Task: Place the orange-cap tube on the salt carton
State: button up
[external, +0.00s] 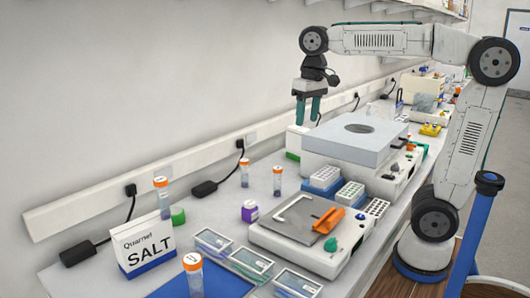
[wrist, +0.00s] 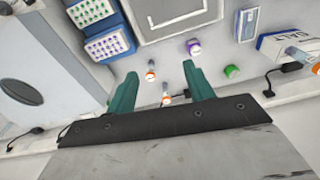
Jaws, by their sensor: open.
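The white and blue salt carton (external: 147,246) stands at the left of the bench, and in the wrist view (wrist: 288,42) at the right edge. One orange-cap tube (external: 162,198) shows upright at the carton's top edge; I cannot tell whether it is on or behind it. Two more stand upright mid-bench, one left (external: 245,173) and one right (external: 277,181). Another orange-cap tube (external: 194,277) is at the front. My gripper (external: 308,118) is open and empty, high above the bench. In the wrist view, orange caps (wrist: 150,75) show between its green fingers (wrist: 160,69), well below.
A purple-capped bottle (external: 250,211) and a green-capped item (external: 178,216) stand near the tubes. A scale-like device (external: 290,238) with an orange item (external: 329,219), tube racks (external: 326,179) and a large grey-topped machine (external: 350,140) fill the right. Clear trays (external: 249,263) lie in front.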

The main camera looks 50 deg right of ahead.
jog(key=s+d+f, duration=0.4)
jog(key=s+f, duration=0.4)
jog(key=s, duration=0.1)
jog(key=s+d+f+n, duration=0.1)
jog(key=s+d+f, duration=0.4)
jog(key=s+f, duration=0.3)
jog(key=shift+s+d, duration=0.15)
jog(key=shift+s, duration=1.05)
jog(key=shift+c, duration=0.2)
